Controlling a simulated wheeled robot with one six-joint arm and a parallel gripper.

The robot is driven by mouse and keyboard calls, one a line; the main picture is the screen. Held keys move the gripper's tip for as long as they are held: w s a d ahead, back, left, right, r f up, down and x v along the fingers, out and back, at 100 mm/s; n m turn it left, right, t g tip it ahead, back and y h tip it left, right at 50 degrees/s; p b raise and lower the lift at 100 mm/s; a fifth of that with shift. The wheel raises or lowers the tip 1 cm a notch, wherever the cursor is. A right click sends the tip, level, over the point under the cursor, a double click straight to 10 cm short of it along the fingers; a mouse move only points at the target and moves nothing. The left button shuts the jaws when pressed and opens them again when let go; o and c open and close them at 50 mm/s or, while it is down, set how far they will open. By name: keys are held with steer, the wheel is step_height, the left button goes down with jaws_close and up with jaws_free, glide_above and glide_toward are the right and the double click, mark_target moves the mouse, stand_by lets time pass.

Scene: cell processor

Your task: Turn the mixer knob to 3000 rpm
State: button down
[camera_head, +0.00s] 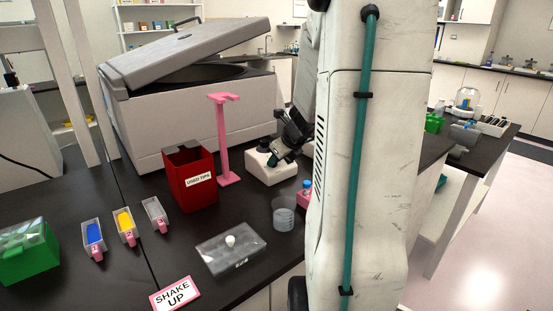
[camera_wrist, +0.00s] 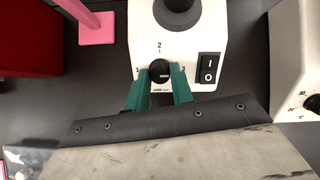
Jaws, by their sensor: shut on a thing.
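The white mixer (camera_wrist: 205,32) stands under my wrist camera, and its body also shows in the head view (camera_head: 268,170). Its black round knob (camera_wrist: 160,69) has marks 1 at the left, 2 at the top and 3 at the right. A short pale line on the knob appears to point right, toward the 3. My gripper (camera_wrist: 161,78) is shut on the knob, one teal finger on each side. In the head view my gripper (camera_head: 284,157) is small and dark at the mixer's front, and the knob is hidden.
A black rocker switch (camera_wrist: 209,68) is right of the knob. A pink stand (camera_head: 224,140) and a red used-tips bin (camera_head: 190,180) stand left of the mixer. A clear beaker (camera_head: 284,214) and a clear lidded box (camera_head: 230,252) are in front.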

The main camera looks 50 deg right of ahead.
stand_by(0.4)
steer(key=c, duration=1.2)
jaws_free()
steer(key=d+v, duration=0.1)
steer(key=v, duration=0.6)
steer(key=shift+s+a+r, duration=0.25)
steer(key=shift+a+r, duration=0.1)
steer(key=shift+a, duration=0.2)
